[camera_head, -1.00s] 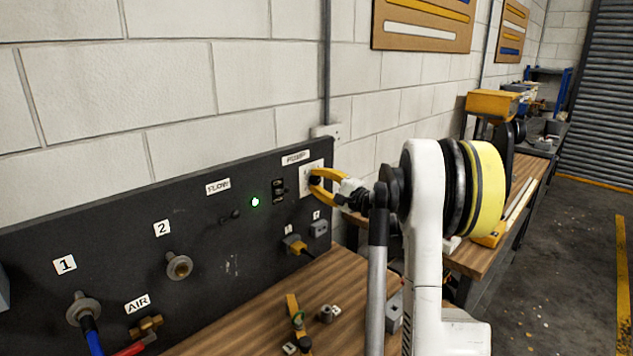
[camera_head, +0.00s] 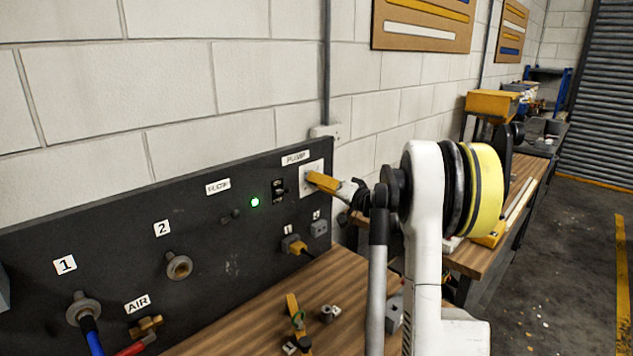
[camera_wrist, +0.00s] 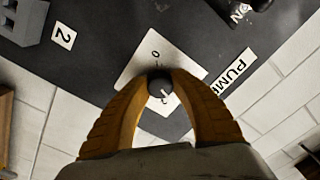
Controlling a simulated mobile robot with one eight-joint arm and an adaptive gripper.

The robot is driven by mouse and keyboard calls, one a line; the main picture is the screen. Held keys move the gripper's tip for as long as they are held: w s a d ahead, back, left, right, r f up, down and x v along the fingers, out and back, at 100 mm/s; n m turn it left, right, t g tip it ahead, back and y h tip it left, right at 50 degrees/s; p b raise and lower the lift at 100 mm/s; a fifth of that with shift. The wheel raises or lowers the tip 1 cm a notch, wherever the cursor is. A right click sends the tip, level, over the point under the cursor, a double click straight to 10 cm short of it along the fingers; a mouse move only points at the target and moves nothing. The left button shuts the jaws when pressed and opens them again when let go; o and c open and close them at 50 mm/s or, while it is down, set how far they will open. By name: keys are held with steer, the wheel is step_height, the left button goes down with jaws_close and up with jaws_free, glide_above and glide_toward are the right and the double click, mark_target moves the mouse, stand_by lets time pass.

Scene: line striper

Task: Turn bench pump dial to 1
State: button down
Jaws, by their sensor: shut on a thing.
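The pump dial is a dark round knob (camera_wrist: 160,84) with a white pointer mark, set on a white plate (camera_wrist: 143,66) in the wrist view. A 0 shows at the plate's top, and another mark near the knob's lower edge is partly hidden. My gripper (camera_wrist: 161,80) has its two yellow fingers closed around the knob. In the head view my gripper (camera_head: 312,178) reaches the white plate (camera_head: 309,190) under the PUMP label (camera_head: 295,158), and its fingers hide the knob. The pointer aims toward the lower right in the wrist view.
The black panel (camera_head: 130,245) also carries a lit green lamp (camera_head: 255,202), a switch block (camera_head: 279,191) left of the dial, and sockets. The wooden bench (camera_head: 255,305) below holds small loose parts. A block wall stands behind.

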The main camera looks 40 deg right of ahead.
steer(key=n, duration=0.6)
steer(key=shift+n, duration=0.4)
steer(key=n, duration=0.5)
steer(key=shift+n, duration=0.3)
steer(key=c, duration=1.1)
jaws_free()
steer(key=shift+o, duration=0.2)
steer(key=s+d, duration=0.1)
steer(key=s, duration=1.1)
steer(key=shift+d, duration=0.2)
